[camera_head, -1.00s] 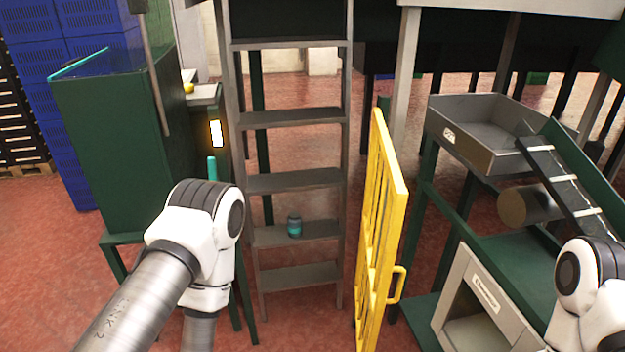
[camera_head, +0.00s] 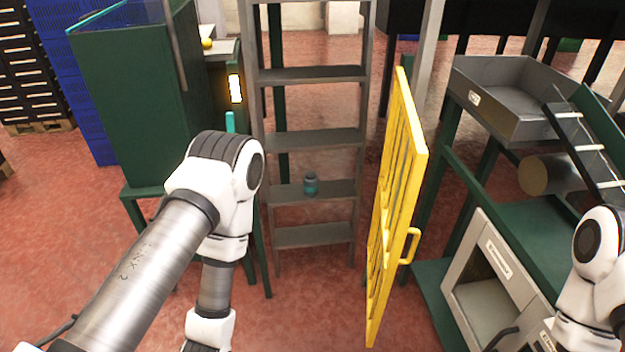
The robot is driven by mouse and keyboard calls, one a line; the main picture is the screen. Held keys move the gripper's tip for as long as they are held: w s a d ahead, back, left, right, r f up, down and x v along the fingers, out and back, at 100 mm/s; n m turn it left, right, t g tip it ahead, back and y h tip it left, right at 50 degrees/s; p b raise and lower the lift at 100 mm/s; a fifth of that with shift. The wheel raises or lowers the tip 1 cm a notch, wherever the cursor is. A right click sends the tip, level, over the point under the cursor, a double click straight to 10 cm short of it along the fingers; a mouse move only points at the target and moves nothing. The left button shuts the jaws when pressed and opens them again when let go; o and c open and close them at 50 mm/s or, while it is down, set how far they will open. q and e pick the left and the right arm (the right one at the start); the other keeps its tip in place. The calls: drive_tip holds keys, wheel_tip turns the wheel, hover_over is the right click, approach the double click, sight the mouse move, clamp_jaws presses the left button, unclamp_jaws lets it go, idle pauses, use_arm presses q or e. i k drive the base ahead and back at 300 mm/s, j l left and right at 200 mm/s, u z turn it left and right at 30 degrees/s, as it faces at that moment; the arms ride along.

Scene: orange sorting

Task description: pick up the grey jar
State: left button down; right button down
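The grey jar (camera_head: 310,184) is small, with a dark lid and a teal tint on its side. It stands upright on a low step of the grey ladder (camera_head: 315,138), in the middle of the view. My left arm comes in from the left and hangs down in front of the green machine. Its gripper is below the picture edge and is not visible. My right arm shows at the right edge, and its gripper is not visible either. Neither arm touches the jar.
An open yellow gate (camera_head: 400,210) stands just right of the ladder. A green machine (camera_head: 135,110) stands to the left. A grey tray (camera_head: 480,98) and a grey box (camera_head: 490,270) are on the right. Red floor (camera_head: 310,315) is clear before the ladder.

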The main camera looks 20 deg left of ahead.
sight(311, 182)
drive_tip(key=i+j+z, duration=0.3)
drive_tip(key=j, duration=0.25)
drive_tip(key=i+j+z, duration=0.15)
drive_tip(key=i+j, duration=0.15)
drive_tip(key=i+j+z, duration=0.15)
drive_tip(key=j, duration=0.2)
drive_tip(key=i+j+z, duration=0.2)
drive_tip(key=j, duration=0.15)
